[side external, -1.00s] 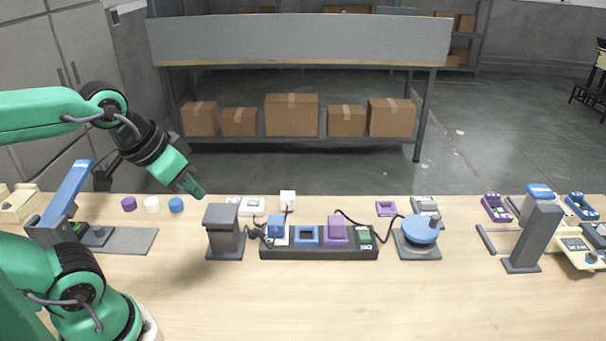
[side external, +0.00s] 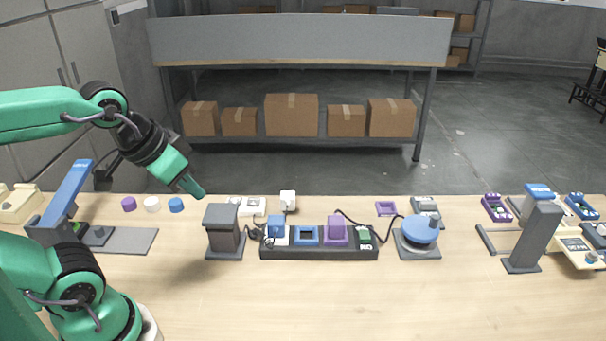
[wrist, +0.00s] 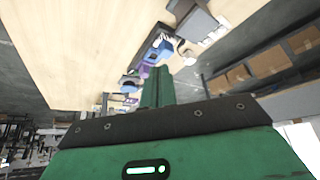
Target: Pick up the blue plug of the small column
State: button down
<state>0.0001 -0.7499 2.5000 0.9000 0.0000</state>
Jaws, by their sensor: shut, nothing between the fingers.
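A dark strip (side external: 318,254) lies on the table at mid-picture in the side view. A blue plug-like block (side external: 277,227) stands in its left end, beside a blue square frame (side external: 306,236). A purple block (side external: 337,233) and a small green piece (side external: 364,238) sit further right. A short grey column (side external: 225,238) stands just left of the strip. My gripper (side external: 199,192) is shut and empty, in the air above and left of the column, apart from everything. In the wrist view its fingers (wrist: 158,84) point toward the strip, whose blue parts look small.
Purple (side external: 129,204), white (side external: 152,204) and blue (side external: 176,205) discs lie at the back left. A white box (side external: 288,200) stands behind the strip, with dark cables nearby. A round blue-topped device (side external: 420,230) stands right of it. A taller grey column (side external: 533,237) is further right. The front table is clear.

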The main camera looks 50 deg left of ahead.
jog(key=c, duration=2.2)
grip_release()
jog(key=c, duration=0.8)
grip_release()
jog(key=shift+c, duration=0.2)
jog(key=n+g, duration=0.5)
jog(key=n, duration=0.4)
send_over(277, 220)
jog(key=f, duration=1)
jog(key=shift+s+f, duration=0.3)
jog(key=shift+s, duration=0.05)
jog(key=shift+w+f+g, duration=0.3)
jog(key=shift+w+f, duration=0.05)
jog(key=shift+f, duration=0.2)
jog(key=shift+f, duration=0.1)
